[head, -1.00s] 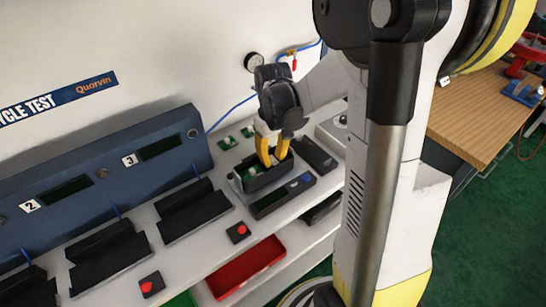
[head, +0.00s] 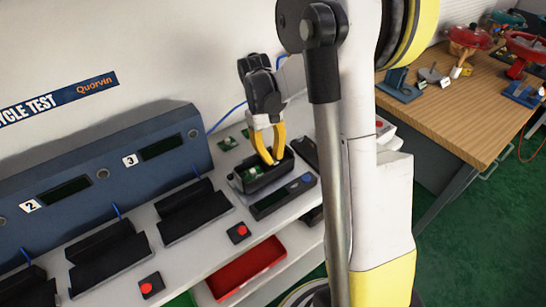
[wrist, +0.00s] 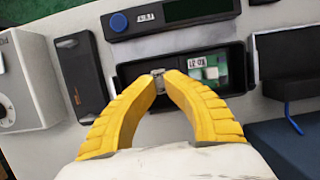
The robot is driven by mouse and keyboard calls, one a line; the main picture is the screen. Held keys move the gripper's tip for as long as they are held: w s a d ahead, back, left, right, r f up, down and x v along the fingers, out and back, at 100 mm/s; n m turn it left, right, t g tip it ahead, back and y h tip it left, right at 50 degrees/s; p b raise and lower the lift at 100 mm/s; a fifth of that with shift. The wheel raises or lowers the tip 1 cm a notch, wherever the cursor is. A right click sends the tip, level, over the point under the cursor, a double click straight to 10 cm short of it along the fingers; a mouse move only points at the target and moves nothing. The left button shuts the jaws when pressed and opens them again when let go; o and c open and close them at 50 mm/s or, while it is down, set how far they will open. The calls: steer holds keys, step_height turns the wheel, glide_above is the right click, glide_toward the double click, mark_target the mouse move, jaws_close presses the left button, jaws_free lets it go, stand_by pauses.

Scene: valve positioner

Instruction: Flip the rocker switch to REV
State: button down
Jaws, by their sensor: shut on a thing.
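My gripper (head: 272,163) has two yellow fingers and reaches down into an open black box (head: 262,188) on the bench. In the wrist view, the fingertips (wrist: 158,74) meet on a small grey piece inside the black box (wrist: 128,76). Most of that piece is hidden between the tips, so I cannot tell whether it is the rocker switch. A green circuit board (wrist: 208,68) with a white block and a small label lies in the box, right of the tips. No REV marking can be read.
A black unit with a blue button (wrist: 118,22) lies along the box. A dark block (wrist: 82,70) and a grey unit with a knob (wrist: 8,115) stand to the left. In the head view, a blue panel (head: 75,190) backs the bench, and a red tray (head: 245,268) sits below.

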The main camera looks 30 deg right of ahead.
steer(key=shift+f, duration=0.1)
steer(key=c, duration=1.3)
jaws_free()
steer(key=shift+c, duration=0.2)
steer(key=v, duration=1.2)
